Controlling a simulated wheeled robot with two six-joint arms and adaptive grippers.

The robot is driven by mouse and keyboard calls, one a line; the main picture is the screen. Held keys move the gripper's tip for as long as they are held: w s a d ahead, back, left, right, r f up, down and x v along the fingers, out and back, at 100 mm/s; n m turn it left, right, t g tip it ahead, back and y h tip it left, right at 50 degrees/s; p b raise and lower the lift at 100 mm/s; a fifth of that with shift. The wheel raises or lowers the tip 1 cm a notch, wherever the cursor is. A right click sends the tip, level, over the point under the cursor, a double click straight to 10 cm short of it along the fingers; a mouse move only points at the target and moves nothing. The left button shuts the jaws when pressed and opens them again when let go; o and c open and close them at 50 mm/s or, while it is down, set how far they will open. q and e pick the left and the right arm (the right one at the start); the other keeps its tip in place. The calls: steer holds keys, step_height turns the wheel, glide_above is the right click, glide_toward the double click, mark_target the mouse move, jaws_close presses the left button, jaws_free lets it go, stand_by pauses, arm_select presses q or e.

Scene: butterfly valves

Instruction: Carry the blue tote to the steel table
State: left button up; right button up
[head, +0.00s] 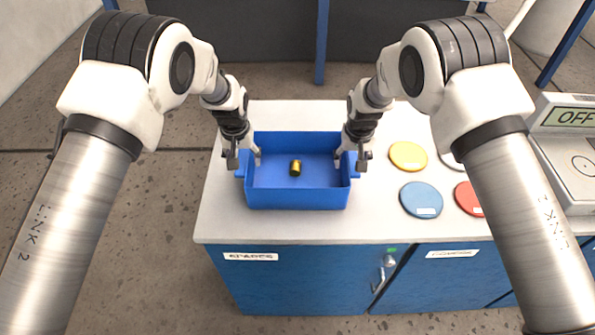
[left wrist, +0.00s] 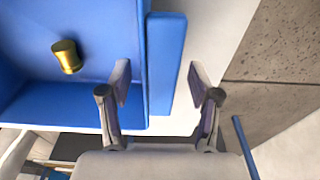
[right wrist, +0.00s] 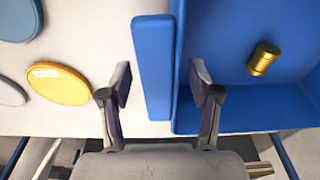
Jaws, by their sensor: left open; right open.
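I cannot tell whether any finger touches the tote.
The white worktop (head: 225,222) tops a blue cabinet (head: 310,285) with labels and a latch. Right of the tote lie a yellow disc (head: 408,156), a blue disc (head: 421,200) and a red disc (head: 468,198). A device reading OFF (head: 572,118) stands far right. Open floor (head: 150,220) lies left.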

arm_select(q)
jaws_close()
arm_select(e)
jaws_close()
arm_select(q)
steer(key=shift+r, duration=0.15)
arm_select(e)
steer(key=shift+r, duration=0.15)
